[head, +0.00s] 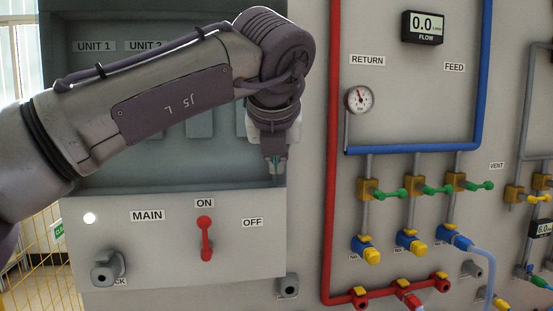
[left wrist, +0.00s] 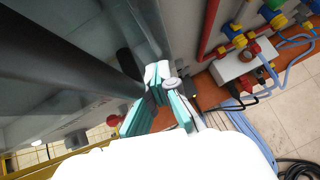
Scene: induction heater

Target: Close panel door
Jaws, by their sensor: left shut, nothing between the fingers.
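The grey electrical panel (head: 175,240) stands on the left in the head view. Its upper part is an open recess (head: 90,160) with the labels UNIT 1 and UNIT 2 on its back wall. I cannot make out the panel door clearly; my arm hides part of the recess. My left gripper (head: 274,168) points down at the recess's right side, just above the lower front's top edge. It is shut and empty; whether it touches the panel I cannot tell. Its teal fingers show in the left wrist view (left wrist: 160,88). My right gripper is out of view.
The lower front carries a red switch handle (head: 205,238) and a grey knob (head: 108,268). To the right are a red pipe (head: 331,140), a blue pipe (head: 415,149), a gauge (head: 359,100) and several green-handled valves. Hoses (left wrist: 250,135) lie on the floor.

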